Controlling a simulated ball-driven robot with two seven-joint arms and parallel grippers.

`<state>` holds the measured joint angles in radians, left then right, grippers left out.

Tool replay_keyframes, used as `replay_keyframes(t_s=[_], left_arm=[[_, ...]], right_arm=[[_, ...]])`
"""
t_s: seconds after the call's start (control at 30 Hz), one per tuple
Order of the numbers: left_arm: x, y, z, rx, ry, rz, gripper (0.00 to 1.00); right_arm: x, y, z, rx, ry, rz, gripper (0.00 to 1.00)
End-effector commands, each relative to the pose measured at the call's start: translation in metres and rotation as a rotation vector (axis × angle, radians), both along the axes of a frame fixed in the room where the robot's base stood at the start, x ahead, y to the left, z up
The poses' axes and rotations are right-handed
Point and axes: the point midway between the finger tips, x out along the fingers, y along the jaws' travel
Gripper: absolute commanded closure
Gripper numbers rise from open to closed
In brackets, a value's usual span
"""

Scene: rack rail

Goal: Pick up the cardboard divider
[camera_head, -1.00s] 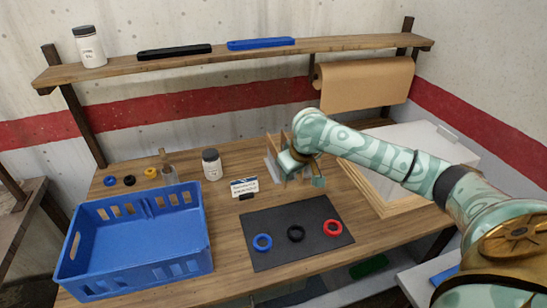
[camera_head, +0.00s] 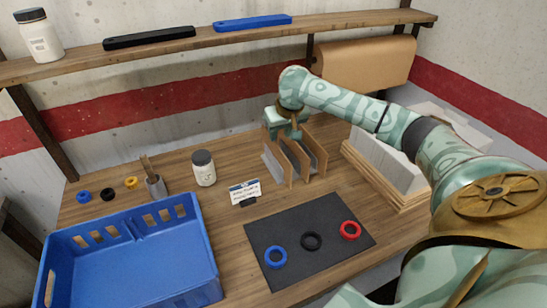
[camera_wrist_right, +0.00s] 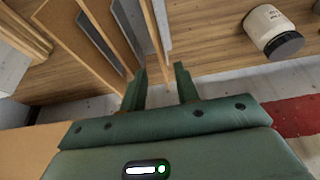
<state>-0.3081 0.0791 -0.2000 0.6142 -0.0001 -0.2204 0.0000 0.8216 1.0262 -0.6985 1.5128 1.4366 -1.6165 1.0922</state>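Several thin tan cardboard dividers (camera_head: 301,163) stand upright, side by side, on the bench in the head view. They also show in the wrist view (camera_wrist_right: 68,38). My right gripper (camera_head: 286,133) is at the back upper edge of the leftmost dividers. In the wrist view its two fingers (camera_wrist_right: 162,88) are apart, with a gap between them. The edge of one divider (camera_wrist_right: 161,28) lines up with this gap, just beyond the fingertips; I cannot tell whether they touch. My left gripper is not in view.
A white jar (camera_head: 204,170) and a small sign (camera_head: 244,190) stand left of the dividers. A dark mat (camera_head: 290,262) with rings lies in front. A blue crate (camera_head: 130,262) is at front left. A wooden tray with a pale block (camera_head: 385,163) stands right. A shelf (camera_head: 240,38) runs above.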

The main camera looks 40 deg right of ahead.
Motion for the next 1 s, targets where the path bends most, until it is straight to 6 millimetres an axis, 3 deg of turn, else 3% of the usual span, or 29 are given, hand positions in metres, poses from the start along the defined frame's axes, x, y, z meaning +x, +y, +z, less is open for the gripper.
replay_keyframes(t_s=[0.03, 0.1, 0.37, 0.6, 0.87, 1.0], left_arm=[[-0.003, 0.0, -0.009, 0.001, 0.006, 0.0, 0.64], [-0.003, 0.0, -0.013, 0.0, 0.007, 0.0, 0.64], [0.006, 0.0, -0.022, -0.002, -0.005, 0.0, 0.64], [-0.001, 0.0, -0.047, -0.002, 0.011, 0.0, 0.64], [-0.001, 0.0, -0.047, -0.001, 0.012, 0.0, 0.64], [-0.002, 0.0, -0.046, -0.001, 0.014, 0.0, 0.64]], right_arm=[[0.004, 0.0, -0.015, 0.002, 0.004, 0.0, 0.69], [0.008, -0.002, -0.024, 0.001, 0.002, 0.0, 0.69], [0.014, -0.004, -0.04, 0.0, 0.001, 0.001, 0.69], [0.026, -0.009, -0.079, 0.001, 0.003, 0.001, 0.69], [0.029, -0.011, -0.079, -0.002, 0.0, 0.002, 0.69], [0.029, -0.011, -0.079, -0.002, 0.0, 0.002, 1.0]])
